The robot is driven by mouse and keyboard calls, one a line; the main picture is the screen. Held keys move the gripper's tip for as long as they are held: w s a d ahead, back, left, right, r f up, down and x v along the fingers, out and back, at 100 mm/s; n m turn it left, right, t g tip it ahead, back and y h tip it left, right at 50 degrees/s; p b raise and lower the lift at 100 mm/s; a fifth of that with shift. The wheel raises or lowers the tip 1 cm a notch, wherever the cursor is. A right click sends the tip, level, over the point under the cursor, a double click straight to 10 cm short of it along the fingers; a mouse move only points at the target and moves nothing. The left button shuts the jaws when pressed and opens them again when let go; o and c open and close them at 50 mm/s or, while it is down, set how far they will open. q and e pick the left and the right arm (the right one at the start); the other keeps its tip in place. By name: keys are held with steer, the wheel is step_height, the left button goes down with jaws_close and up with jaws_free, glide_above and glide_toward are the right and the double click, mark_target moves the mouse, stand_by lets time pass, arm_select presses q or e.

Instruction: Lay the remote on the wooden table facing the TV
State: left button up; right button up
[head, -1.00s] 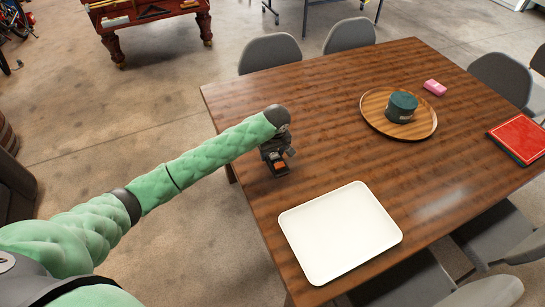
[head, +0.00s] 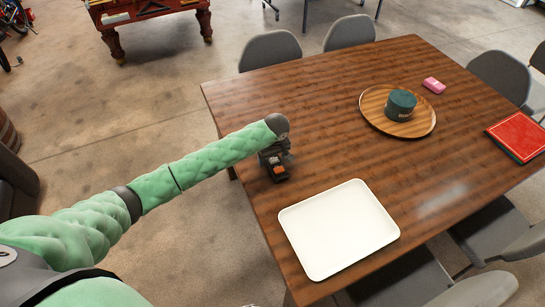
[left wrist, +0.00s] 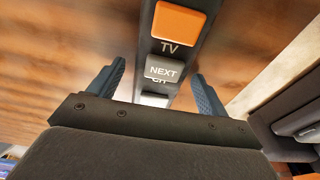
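The remote is dark with an orange TV button (left wrist: 180,22) and a grey button marked NEXT. In the head view the remote (head: 279,173) is at the left part of the wooden table (head: 330,115), left of the white tray. My left gripper (left wrist: 157,85) has its blue fingers apart, one on each side of the remote. A gap shows between the left finger and the remote; the right finger is very close to it. In the head view my left gripper (head: 274,152) is right behind the remote. Whether the remote rests on the table is hard to tell. My right gripper is out of view.
A white tray (head: 338,230) lies at the front of the table. A round wooden tray (head: 425,123) holds a dark green tin (head: 401,104). A pink block (head: 433,85) and a red book (head: 520,137) lie farther right. Grey chairs (head: 270,50) surround the table.

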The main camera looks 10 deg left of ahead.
mark_target(275, 161)
arm_select(q)
steer(key=shift+r, duration=0.1)
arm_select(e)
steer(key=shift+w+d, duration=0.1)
arm_select(q)
steer(key=shift+r, duration=0.25)
step_height(275, 161, up, 11)
steer(key=s+d+b, duration=0.1)
steer(key=b, duration=0.3)
steer(key=shift+s+r, duration=0.2)
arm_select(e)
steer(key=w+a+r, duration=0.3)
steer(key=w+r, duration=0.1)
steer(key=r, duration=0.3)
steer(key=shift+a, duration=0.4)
arm_select(q)
steer(key=shift+s, duration=0.1)
